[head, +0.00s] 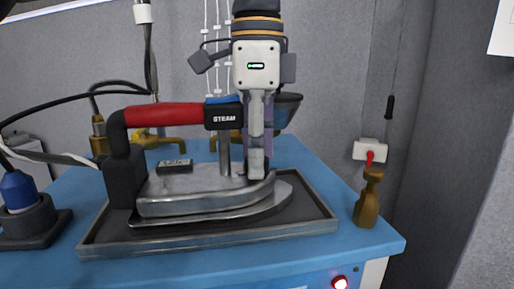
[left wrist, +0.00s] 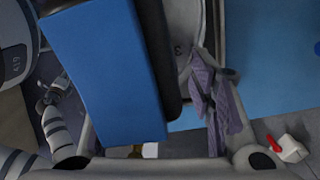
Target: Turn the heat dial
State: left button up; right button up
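A steam iron (head: 205,198) with a red handle (head: 165,114), a black rear grip and a "STEAM" label lies flat in a dark metal tray (head: 225,238) on the blue table. A small dark block with faint lettering (head: 174,166) sits on its body. I cannot make out which part is the heat dial. My left gripper (head: 257,172) points down just right of the label, with its fingertips at the iron's top near the front. Its fingers overlap in the head view, so their gap is hidden. A purple-grey finger (left wrist: 214,98) shows in the left wrist view. My right gripper is out of view.
A brass bottle-like fitting (head: 367,199) stands near the table's right edge, below a white wall box with a red part (head: 370,152). Brass taps (head: 152,142) are behind the iron. A blue-topped plug (head: 20,192) and black cables are at left. A red lit button (head: 340,282) is on the front.

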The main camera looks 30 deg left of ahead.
pick_arm(q)
jog(key=shift+r, duration=0.1)
notch_tip(320, 180, up, 12)
dwell(0.4)
jog(key=shift+w, duration=0.15)
